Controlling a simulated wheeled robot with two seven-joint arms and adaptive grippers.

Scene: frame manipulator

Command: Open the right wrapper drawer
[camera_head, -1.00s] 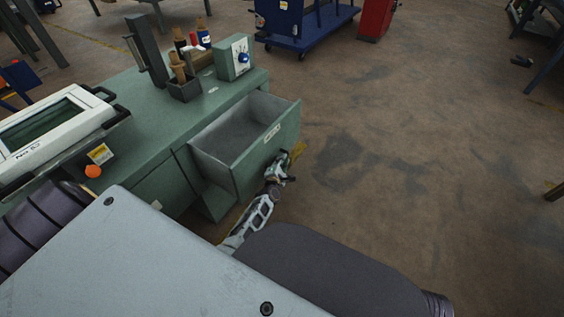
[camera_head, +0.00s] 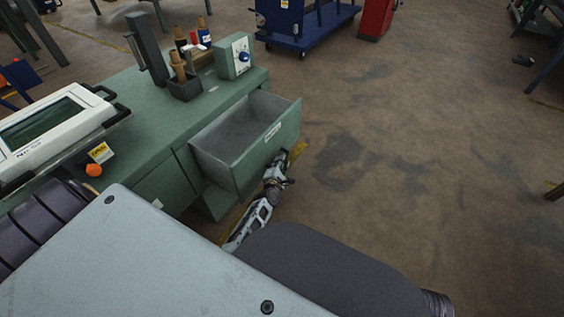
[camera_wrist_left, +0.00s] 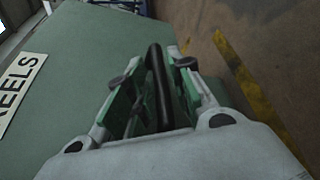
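The right wrapper drawer (camera_head: 255,162) is a green drawer at the right end of the green cabinet. It is pulled well out, and its empty grey inside shows in the head view. Its green front with a "REELS" label (camera_wrist_left: 18,92) fills the left of the left wrist view. A black bar handle (camera_wrist_left: 156,75) stands between the fingers of my left gripper (camera_wrist_left: 155,95). The fingers are spread, with gaps beside the bar. In the head view my left gripper (camera_head: 275,176) is close against the drawer front. My right gripper is not in view.
The cabinet top (camera_head: 150,120) carries a white screen unit (camera_head: 50,125), an orange knob (camera_head: 93,170), a holder with rolls (camera_head: 184,88) and a control box (camera_head: 235,57). The floor (camera_head: 400,150) right of the drawer is clear. A blue cart (camera_head: 300,25) stands farther back.

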